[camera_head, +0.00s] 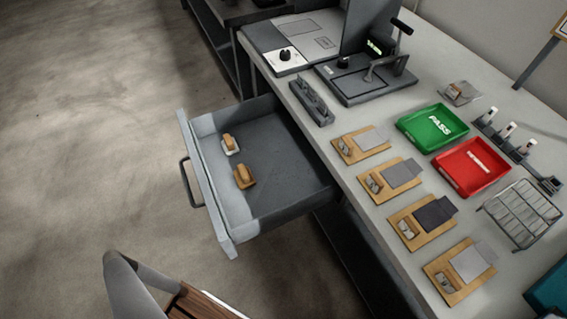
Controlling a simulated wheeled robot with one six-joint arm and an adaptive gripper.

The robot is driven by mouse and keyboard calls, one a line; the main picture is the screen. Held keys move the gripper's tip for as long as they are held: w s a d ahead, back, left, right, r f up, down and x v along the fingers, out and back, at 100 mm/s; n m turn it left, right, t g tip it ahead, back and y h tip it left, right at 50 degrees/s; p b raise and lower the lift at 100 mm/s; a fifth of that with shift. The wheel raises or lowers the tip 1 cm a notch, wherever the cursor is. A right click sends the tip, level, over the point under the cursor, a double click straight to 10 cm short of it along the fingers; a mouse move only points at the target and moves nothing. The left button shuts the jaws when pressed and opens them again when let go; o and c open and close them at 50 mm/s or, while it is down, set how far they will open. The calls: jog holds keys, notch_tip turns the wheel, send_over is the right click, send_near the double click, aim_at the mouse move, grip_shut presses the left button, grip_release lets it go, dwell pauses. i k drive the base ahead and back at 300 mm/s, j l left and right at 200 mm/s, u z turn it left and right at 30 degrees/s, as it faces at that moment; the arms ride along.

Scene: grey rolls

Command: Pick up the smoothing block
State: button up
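Two small handled blocks lie in an open grey drawer under the bench. One block (230,144) has a tan wooden handle on a pale base and lies toward the back of the drawer front. The other block (244,177) is tan and brown all over and lies nearer the camera. Both look like hand blocks; I cannot tell which is the smoothing block. The drawer (285,182) is pulled out, with its handle on the left. My gripper is not in view.
The bench top (345,203) carries several wooden boards with grey sheets, a green PASS tray (420,132), a red tray (458,178), a wire rack (520,213) and a dark device (365,85). A grey curved frame with wooden slats (200,305) stands at bottom left. Floor left of the drawer is clear.

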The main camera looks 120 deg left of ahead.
aim_at(245, 178)
jog(key=u, duration=0.45)
jog(key=l+u, duration=0.1)
jog(key=u, duration=0.35)
jog(key=k+u, duration=0.1)
jog(key=u, duration=0.8)
jog(key=i+l+u, duration=0.1)
jog(key=u, duration=1.95)
jog(key=l+u, duration=0.35)
jog(key=i+l, duration=0.05)
jog(key=l, duration=0.05)
